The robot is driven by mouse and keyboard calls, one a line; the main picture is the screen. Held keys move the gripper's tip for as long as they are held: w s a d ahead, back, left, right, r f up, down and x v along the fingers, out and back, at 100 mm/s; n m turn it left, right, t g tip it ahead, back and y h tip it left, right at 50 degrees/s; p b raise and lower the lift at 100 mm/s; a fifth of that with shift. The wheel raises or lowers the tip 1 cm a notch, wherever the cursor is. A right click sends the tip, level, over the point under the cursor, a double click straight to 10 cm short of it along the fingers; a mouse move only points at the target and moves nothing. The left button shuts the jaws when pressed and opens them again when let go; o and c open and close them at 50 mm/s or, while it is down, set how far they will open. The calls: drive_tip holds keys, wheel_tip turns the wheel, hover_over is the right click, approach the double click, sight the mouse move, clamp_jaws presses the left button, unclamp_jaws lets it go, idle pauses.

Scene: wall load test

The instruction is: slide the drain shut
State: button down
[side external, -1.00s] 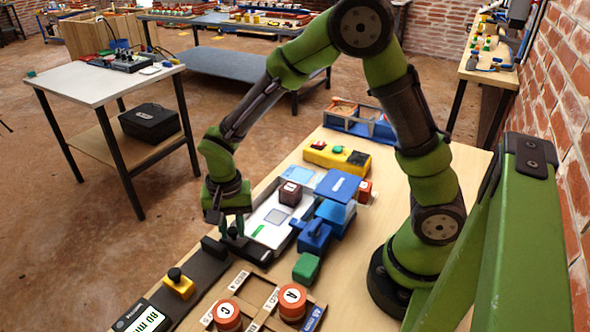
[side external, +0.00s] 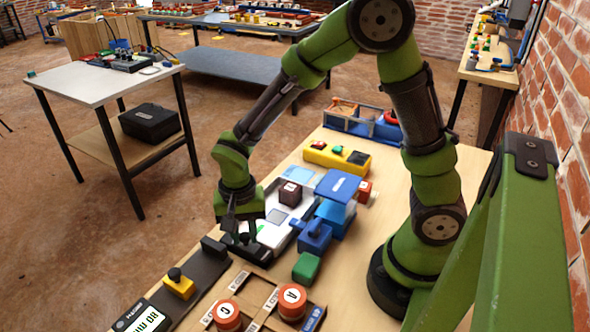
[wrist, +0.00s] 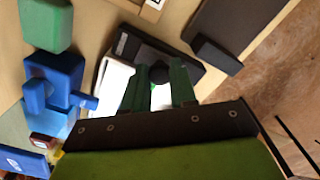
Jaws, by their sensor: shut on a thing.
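A white tray (side external: 268,236) with a dark front end (side external: 256,254) lies on the wooden table. It also shows in the wrist view (wrist: 116,78), partly hidden by my fingers. My gripper (side external: 244,236) points down at the tray's dark end. In the wrist view its two green fingers (wrist: 160,82) are shut on a small dark knob (wrist: 160,74). Whether the drain opening under the knob is covered cannot be told.
Blue blocks (side external: 314,236) and a green block (side external: 306,268) stand right of the tray. A black rail (side external: 204,266) with a yellow knobbed block (side external: 179,284) is at front left. Orange round weights (side external: 292,298) stand in front in a wooden frame.

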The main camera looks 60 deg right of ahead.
sight(248, 237)
drive_tip(key=shift+s, duration=0.35)
drive_tip(key=c, duration=1)
unclamp_jaws()
drive_tip(key=shift+o, duration=0.2)
drive_tip(key=shift+r, duration=0.15)
drive_tip(key=shift+r, duration=3.4)
